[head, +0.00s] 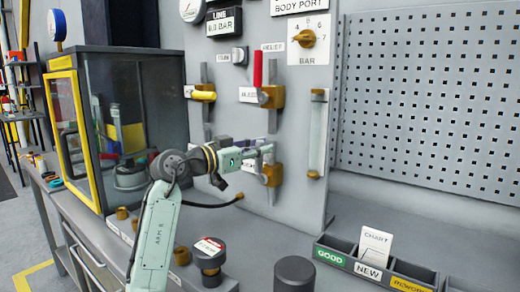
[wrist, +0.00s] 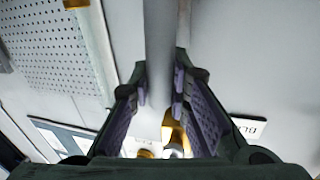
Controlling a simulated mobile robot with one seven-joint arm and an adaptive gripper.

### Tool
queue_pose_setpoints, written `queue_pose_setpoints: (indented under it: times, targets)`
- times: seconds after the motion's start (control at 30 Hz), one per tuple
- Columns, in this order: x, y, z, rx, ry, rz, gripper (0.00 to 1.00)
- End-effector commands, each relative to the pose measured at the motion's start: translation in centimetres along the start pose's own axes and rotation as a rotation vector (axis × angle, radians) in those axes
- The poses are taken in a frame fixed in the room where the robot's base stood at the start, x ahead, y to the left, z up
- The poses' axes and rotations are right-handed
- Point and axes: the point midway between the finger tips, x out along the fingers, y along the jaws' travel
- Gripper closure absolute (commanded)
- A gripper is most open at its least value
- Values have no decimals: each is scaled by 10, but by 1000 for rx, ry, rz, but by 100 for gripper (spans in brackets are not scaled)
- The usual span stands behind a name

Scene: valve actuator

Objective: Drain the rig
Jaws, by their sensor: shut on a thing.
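The rig panel (head: 225,110) stands upright at the back of the bench. A yellow-handled valve (head: 203,95) has its handle lying sideways. A red-handled valve (head: 258,70) has its handle pointing up. A lower brass valve (head: 272,175) sits below it, partly hidden by my gripper (head: 262,152). In the wrist view my gripper (wrist: 158,82) is shut on a grey bar (wrist: 159,35) at this lower valve. I cannot tell for certain whether the bar is its lever or a pipe. A label beginning "BL" (wrist: 250,127) is partly hidden. A dark hose (head: 212,205) runs below the gripper.
A glass cabinet with a yellow door (head: 75,130) stands left. A clear sight tube (head: 317,130) is right of the valves, below a brass relief knob (head: 305,38). Labelled bins (head: 375,265) and a black cylinder (head: 294,273) stand at the front. The bench's right side is fairly clear.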

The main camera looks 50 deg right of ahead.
Motion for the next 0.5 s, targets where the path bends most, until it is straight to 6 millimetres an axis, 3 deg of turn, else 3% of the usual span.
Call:
queue_pose_setpoints:
  times: [0.5]
  targets:
    - [0, 0, 0, 0, 0, 0, 100]
